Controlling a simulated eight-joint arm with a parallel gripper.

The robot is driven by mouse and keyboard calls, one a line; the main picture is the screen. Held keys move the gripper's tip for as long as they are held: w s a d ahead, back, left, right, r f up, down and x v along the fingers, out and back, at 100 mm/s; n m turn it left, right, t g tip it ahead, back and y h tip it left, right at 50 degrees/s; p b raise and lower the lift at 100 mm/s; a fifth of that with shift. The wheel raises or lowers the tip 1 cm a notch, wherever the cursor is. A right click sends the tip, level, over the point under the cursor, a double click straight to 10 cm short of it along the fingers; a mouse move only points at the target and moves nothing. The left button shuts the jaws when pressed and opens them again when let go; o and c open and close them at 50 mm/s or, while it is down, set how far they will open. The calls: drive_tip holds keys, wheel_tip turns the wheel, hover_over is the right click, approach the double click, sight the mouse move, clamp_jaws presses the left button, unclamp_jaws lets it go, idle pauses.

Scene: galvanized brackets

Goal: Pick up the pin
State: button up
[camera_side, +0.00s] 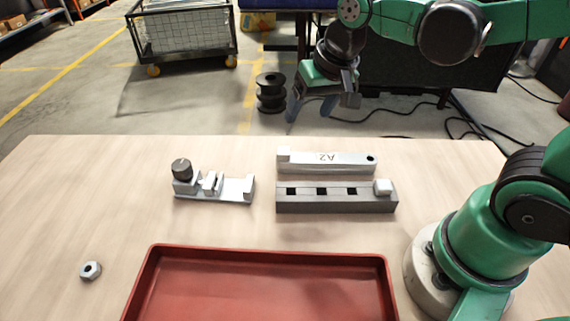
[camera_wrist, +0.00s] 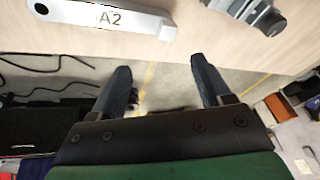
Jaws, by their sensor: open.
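No piece is clearly recognisable as a pin. The closest match is a small light square-topped piece (camera_side: 383,187) seated at the right end of a dark grey block (camera_side: 337,204); whether it is the pin I cannot tell. The block has a row of square holes left of it. My gripper (camera_side: 322,106) hangs above and beyond the table's far edge, apart from every part. In the wrist view my gripper (camera_wrist: 160,70) is open, with its two fingers spread and nothing between them. The light piece is not visible in the wrist view.
A bracket marked A2 (camera_side: 325,162) lies behind the dark block and also shows in the wrist view (camera_wrist: 95,17). A clamp fixture with a black knob (camera_side: 182,168) is left. A hex nut (camera_side: 90,270) lies far left. A red tray (camera_side: 270,252) is in front.

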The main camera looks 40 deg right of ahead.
sight(284, 151)
drive_tip(key=w+f+m+g, duration=0.1)
drive_tip(key=w+f+m, duration=0.1)
drive_tip(key=w+a+f+m+g, duration=0.1)
drive_tip(key=w+m+g, duration=0.1)
drive_tip(key=shift+a+f+g, duration=0.15)
drive_tip(key=shift+f+g, duration=0.15)
drive_tip(key=shift+f, duration=0.05)
drive_tip(key=shift+w+a+f+m+g, duration=0.1)
drive_tip(key=shift+w+f+m+g, duration=0.2)
drive_tip(key=shift+f+m, duration=0.3)
drive_tip(key=shift+f, duration=2.7)
clamp_jaws()
